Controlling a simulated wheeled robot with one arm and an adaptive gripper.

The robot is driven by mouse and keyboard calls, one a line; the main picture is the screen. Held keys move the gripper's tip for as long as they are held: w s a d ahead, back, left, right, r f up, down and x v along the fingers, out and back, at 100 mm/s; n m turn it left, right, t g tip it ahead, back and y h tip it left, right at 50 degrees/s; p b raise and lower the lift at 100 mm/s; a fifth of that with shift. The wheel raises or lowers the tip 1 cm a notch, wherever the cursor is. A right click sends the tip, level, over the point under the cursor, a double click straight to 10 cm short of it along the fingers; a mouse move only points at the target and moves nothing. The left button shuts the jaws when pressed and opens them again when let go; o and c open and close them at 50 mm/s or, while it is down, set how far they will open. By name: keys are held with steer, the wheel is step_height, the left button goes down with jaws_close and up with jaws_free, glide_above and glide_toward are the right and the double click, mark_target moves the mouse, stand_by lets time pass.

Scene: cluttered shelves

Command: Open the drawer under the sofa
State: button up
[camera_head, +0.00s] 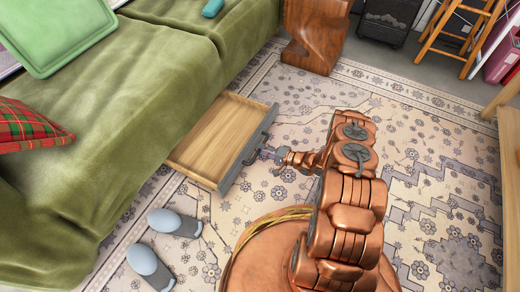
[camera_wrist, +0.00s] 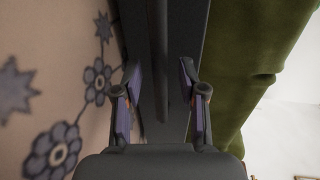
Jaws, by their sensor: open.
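A wooden drawer (camera_head: 215,131) with a grey front (camera_head: 247,150) is pulled out from under the green sofa (camera_head: 120,110). Its inside is bare wood and looks empty. My gripper (camera_head: 268,153) is at the outer side of the drawer front, close to its handle. In the wrist view my gripper (camera_wrist: 160,105) has its two fingers spread apart, with the dark drawer front (camera_wrist: 180,60) and its long bar handle (camera_wrist: 158,50) between them. I cannot tell whether the fingers touch the handle. The sofa's green cover (camera_wrist: 245,60) shows at the right there.
A pair of light-blue slippers (camera_head: 175,223) lies on the patterned rug (camera_head: 430,150) near the sofa. A wooden piece of furniture (camera_head: 316,38) stands beyond the drawer. A wooden stool (camera_head: 460,38) is at the far right. The rug is mostly clear to the right.

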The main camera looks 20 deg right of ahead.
steer(key=v, duration=1)
steer(key=shift+s+d, duration=0.1)
steer(key=shift+s, duration=0.05)
